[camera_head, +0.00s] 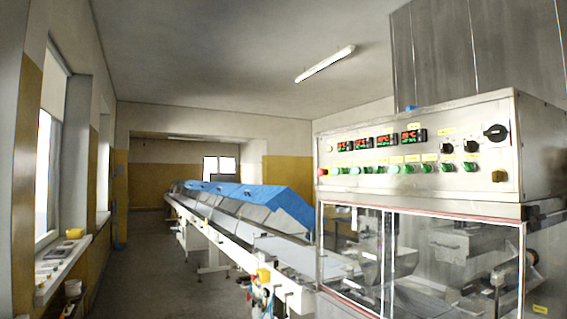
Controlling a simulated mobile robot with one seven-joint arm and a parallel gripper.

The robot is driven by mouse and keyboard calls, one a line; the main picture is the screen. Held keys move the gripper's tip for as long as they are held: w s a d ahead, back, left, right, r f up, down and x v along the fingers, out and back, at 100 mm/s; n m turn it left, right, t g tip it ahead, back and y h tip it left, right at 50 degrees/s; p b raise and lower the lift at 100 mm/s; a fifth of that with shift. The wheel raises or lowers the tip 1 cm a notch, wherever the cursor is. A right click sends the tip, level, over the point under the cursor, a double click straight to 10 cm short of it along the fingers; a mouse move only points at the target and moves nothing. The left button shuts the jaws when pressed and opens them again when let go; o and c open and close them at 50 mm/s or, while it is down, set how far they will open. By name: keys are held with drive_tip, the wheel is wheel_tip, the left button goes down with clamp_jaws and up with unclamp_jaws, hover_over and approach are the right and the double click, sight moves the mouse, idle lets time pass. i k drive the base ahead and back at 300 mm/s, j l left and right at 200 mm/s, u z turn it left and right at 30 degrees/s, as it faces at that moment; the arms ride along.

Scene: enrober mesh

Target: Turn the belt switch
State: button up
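A steel control panel (420,150) sits on top of the machine at the right. It carries black rotary switches: a large one (496,133) at the far right and two smaller ones, a left one (447,148) and a right one (471,146). The labels are too small to read, so I cannot tell which is the belt switch. A row of green buttons (407,169) runs below several lit red and green displays (387,141). A red button (322,172) is at the panel's left end. My gripper is not in view.
Below the panel is a glazed cabinet (340,270) with machinery inside. A long conveyor (245,246) with blue covers (280,206) runs to the back. The floor aisle (150,270) at left is clear, beside a windowsill (62,262) holding small items.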

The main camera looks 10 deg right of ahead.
sight(392, 169)
drive_tip(key=z, duration=1.3)
drive_tip(key=i+j, duration=0.1)
drive_tip(key=j, duration=0.25)
drive_tip(key=i+j, duration=0.15)
drive_tip(key=j, duration=0.2)
drive_tip(key=i+j, duration=0.1)
drive_tip(key=j, duration=0.25)
drive_tip(key=i+j, duration=0.15)
drive_tip(key=j, duration=0.15)
drive_tip(key=k+l+u, duration=0.1)
drive_tip(key=l, duration=0.55)
drive_tip(key=k+l+u, duration=0.15)
drive_tip(key=l, duration=0.45)
drive_tip(key=i+j+z, duration=0.1)
drive_tip(key=j, duration=0.25)
drive_tip(key=i+j, duration=0.1)
drive_tip(key=j, duration=0.25)
drive_tip(key=z, duration=0.05)
